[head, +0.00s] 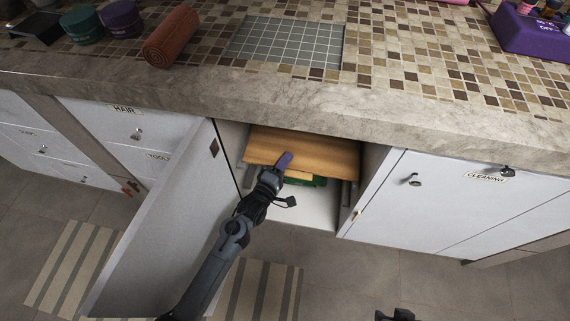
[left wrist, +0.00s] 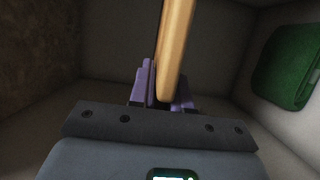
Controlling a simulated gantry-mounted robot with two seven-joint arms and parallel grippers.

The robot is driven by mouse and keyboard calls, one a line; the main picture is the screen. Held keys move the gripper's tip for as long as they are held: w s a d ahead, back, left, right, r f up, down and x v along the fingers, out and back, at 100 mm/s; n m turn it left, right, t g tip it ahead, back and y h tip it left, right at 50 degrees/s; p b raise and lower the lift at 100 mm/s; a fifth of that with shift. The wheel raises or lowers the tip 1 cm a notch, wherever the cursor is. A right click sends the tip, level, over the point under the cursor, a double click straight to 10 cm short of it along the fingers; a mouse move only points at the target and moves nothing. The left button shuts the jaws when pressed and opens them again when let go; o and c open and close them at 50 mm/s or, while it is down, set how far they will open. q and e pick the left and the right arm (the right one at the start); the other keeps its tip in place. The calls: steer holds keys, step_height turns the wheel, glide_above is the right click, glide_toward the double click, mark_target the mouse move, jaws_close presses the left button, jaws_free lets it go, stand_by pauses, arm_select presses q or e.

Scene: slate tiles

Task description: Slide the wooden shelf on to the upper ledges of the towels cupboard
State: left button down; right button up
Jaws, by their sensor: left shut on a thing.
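The wooden shelf (head: 310,148) is a light brown board inside the upper part of the open towels cupboard (head: 303,213). My left gripper (head: 284,163) is at its front edge, with purple fingertips shut on it. In the left wrist view the shelf (left wrist: 175,45) stands edge-on between the purple fingers (left wrist: 168,88). The upper ledges are hidden, so I cannot tell whether the shelf rests on them. My right gripper (head: 395,314) shows only as a dark piece at the bottom edge of the head view; its fingers cannot be made out.
The cupboard door (head: 160,225) stands open at the left of my left arm. A green folded thing (head: 320,181) lies below the shelf; it shows in the left wrist view (left wrist: 288,65). The stone counter edge (head: 300,108) overhangs the opening. The cleaning cupboard (head: 440,205) is shut.

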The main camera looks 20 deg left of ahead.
arm_select(q)
steer(key=shift+w+f, duration=0.1)
stand_by(0.7)
steer(key=shift+f+b, duration=0.4)
steer(key=shift+f, duration=0.1)
